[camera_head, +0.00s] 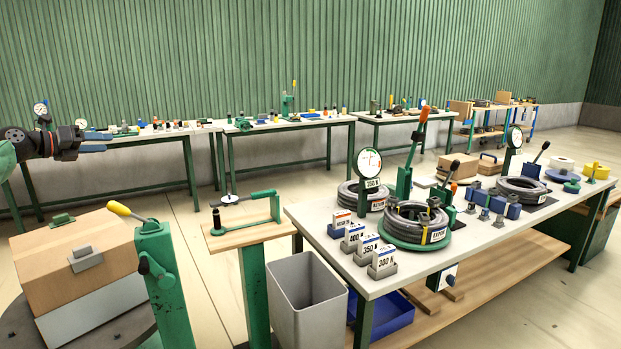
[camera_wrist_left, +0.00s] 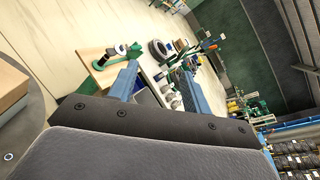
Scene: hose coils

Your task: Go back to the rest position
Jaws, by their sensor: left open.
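My left gripper (camera_head: 107,141) is at the left of the head view, held up in the air in front of the back benches. Its two blue fingers are apart with nothing between them. In the left wrist view the fingers of my left gripper (camera_wrist_left: 160,68) are spread, with the floor and the work table far beyond them. My right gripper is not in view. On the work table (camera_head: 480,250), a black hose coil (camera_head: 415,222) tagged EXPORT lies on a green round base. Another coil (camera_head: 362,195) lies behind it, and a third coil (camera_head: 521,190) lies farther right.
A wooden-topped stand (camera_head: 250,238) and a grey bin (camera_head: 305,305) stand before the table. Floor is free toward the back benches (camera_head: 290,124).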

